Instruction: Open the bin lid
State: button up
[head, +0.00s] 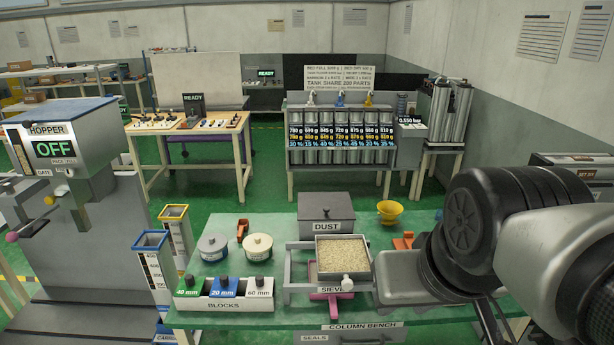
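A dark grey box labelled DUST (326,226) stands at the back of the green column bench, behind the sieve. Its flat grey lid (326,204) lies level on top and looks closed. The inside of the box is hidden. My arm comes in from the right, and its grey end (402,278) is beside the right side of the sieve, in front of and to the right of the dust box. It is apart from the lid. I cannot make out the fingertips or anything held.
A sieve tray of pale grains (342,253) stands in front of the dust box. A yellow funnel (390,211) is to its right; two round tins (258,247) and a blocks rack (224,293) are left. A hopper (60,140) reads OFF at far left.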

aim_at(312, 206)
jog(key=i+j, duration=0.15)
jog(key=j, duration=0.15)
jog(key=i+j, duration=0.15)
jog(key=j, duration=0.2)
jog(key=i+j+z, duration=0.15)
jog(key=j, duration=0.15)
jog(key=j+z, duration=0.2)
jog(key=i+j+z, duration=0.15)
jog(key=j, duration=0.3)
jog(key=z, duration=1.15)
